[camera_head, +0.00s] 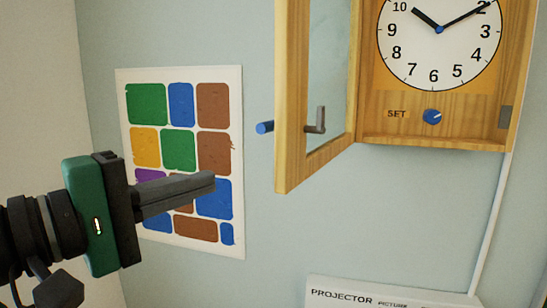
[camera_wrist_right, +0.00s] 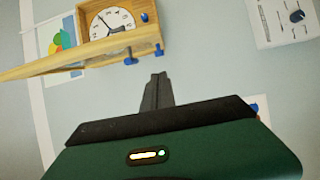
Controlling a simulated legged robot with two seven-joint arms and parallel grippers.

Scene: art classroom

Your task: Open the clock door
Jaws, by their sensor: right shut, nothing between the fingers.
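The wooden wall clock (camera_head: 432,110) has a white dial and a blue SET knob (camera_head: 432,117). Its wood-framed glass door (camera_head: 292,110) stands swung wide open to the left of the case. A blue-ended handle (camera_head: 263,127) sticks out of the door's outer side, and a grey hooked latch (camera_head: 317,122) is on its inner side. My right gripper (camera_head: 212,182) is shut and empty, left of and below the door, apart from it. In the wrist view, the clock (camera_wrist_right: 114,20) and the open door (camera_wrist_right: 60,60) lie beyond my shut fingers (camera_wrist_right: 158,78). My left gripper is not in view.
A poster of coloured blocks (camera_head: 180,110) is on the wall behind my gripper. A white projector panel (camera_head: 380,298) is below the clock, with a white conduit (camera_head: 490,220) at right. The wall below the door is clear.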

